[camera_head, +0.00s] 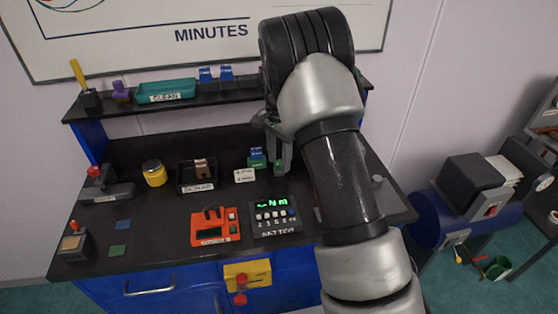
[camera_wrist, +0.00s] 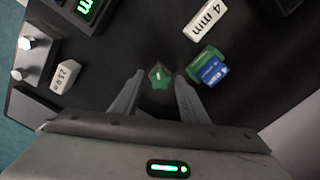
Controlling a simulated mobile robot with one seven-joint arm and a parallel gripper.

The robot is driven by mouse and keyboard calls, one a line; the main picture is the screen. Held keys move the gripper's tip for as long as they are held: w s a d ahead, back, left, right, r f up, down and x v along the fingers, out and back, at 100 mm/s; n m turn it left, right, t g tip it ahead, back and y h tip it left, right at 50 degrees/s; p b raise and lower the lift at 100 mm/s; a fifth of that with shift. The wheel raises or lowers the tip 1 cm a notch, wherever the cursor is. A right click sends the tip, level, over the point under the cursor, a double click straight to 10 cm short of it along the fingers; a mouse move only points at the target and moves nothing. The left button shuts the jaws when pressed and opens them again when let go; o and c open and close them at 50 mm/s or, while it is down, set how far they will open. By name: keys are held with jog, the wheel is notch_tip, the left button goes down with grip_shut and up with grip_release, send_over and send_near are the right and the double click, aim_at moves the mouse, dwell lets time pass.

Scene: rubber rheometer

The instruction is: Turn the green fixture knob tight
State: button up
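The green knob (camera_wrist: 159,76) is a small star-shaped piece on the dark bench top in the wrist view. My gripper (camera_wrist: 160,77) is open, with one finger to each side of the knob and a visible gap on both sides. I cannot tell how far above the knob the fingertips are. In the head view my gripper (camera_head: 279,148) reaches down beside a green block with a blue top (camera_head: 256,158). The knob is largely hidden there by the fingers. How tight the knob is cannot be seen.
The green-and-blue block (camera_wrist: 208,67) lies close to my right finger in the wrist view. A "4 min" label block (camera_wrist: 205,19) is near it. A control panel with green digits (camera_head: 275,215) and an orange device (camera_head: 214,226) stand toward the bench front. A shelf (camera_head: 140,105) runs behind.

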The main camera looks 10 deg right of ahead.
jog(key=n, duration=0.4)
jog(key=n+b, duration=0.1)
jog(key=n, duration=0.3)
jog(key=shift+n, duration=0.4)
jog(key=n, duration=0.9)
jog(key=c, duration=0.9)
jog(key=m, duration=0.4)
jog(key=shift+m, duration=0.3)
jog(key=o, duration=1)
jog(key=shift+m, duration=0.5)
